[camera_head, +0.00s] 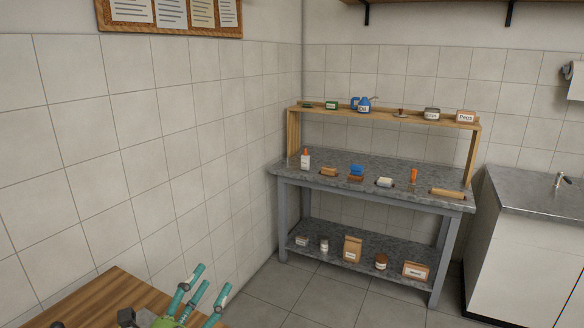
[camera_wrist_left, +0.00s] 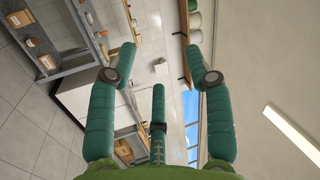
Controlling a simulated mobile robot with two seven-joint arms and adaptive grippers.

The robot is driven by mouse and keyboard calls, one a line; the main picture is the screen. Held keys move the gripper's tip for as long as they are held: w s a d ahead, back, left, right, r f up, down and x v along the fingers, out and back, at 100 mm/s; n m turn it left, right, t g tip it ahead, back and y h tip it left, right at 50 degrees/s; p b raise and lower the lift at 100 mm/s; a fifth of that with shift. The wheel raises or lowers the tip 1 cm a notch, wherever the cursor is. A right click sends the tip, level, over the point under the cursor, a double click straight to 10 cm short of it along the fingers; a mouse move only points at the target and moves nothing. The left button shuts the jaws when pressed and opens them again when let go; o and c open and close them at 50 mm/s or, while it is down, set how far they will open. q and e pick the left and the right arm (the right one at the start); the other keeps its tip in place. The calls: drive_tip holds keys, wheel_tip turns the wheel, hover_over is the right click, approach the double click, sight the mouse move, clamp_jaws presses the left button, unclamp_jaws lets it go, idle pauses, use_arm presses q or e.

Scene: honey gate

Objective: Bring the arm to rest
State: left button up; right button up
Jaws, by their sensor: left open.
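My left gripper (camera_head: 200,290) shows at the bottom of the head view, its teal fingers pointing up over the edge of a wooden surface. In the left wrist view its fingers (camera_wrist_left: 160,65) are spread wide, with nothing between them. The gripper is open and empty, and it touches nothing that I can see. My right gripper is in neither view.
A wooden tabletop (camera_head: 112,290) lies at the lower left. A grey workbench (camera_head: 330,182) with a wooden shelf (camera_head: 385,115) and a lower shelf stands against the far wall, holding several small items. A counter (camera_head: 530,200) is at the right. Floor between is clear.

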use_arm(q)
drive_tip(key=s+a+f+n+g+y, duration=0.3)
drive_tip(key=a+f+n+y, duration=0.2)
drive_tip(key=f+n+y, duration=0.5)
drive_tip(key=s+f+n+g+h, duration=0.3)
drive_tip(key=s+f+n+g, duration=0.3)
drive_tip(key=s+f+g, duration=1.1)
drive_tip(key=s+f+t, duration=0.1)
drive_tip(key=s+f, duration=0.3)
drive_tip(key=f, duration=0.9)
drive_tip(key=s+f+t, duration=0.1)
drive_tip(key=s+f, duration=0.3)
drive_tip(key=f, duration=1)
drive_tip(key=s+a+f, duration=0.2)
drive_tip(key=s+f, duration=1)
drive_tip(key=s, duration=0.3)
drive_tip(key=shift+g+y, duration=0.3)
drive_tip(key=shift+g, duration=0.1)
